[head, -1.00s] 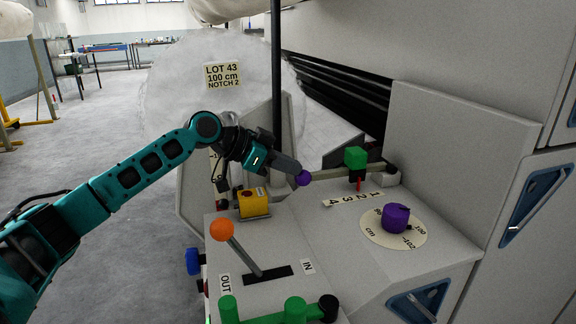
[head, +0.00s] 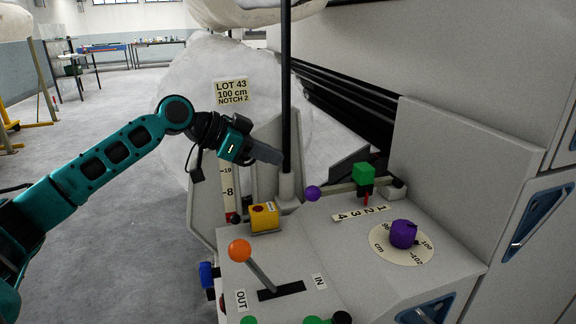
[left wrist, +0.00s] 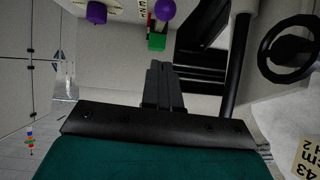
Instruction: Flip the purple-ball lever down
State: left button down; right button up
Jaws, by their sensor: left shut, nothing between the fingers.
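The purple ball (head: 312,193) is on the end of a light lever bar (head: 338,188) that runs right, behind a green block (head: 364,174), to a dark pivot on the machine top. My left gripper (head: 280,159) is shut and empty. It is up and left of the ball in the head view, apart from it, with its tip by the dark upright pole. In the left wrist view the shut fingers (left wrist: 159,68) point toward the green block (left wrist: 157,42), with the purple ball (left wrist: 165,10) at the top edge. My right gripper is not in view.
A dark upright pole (head: 286,90) stands beside the gripper tip. Grey floor is open at left.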

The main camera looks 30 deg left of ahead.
pick_arm(q)
jog(key=shift+v, duration=1.55)
jog(key=shift+r, duration=0.1)
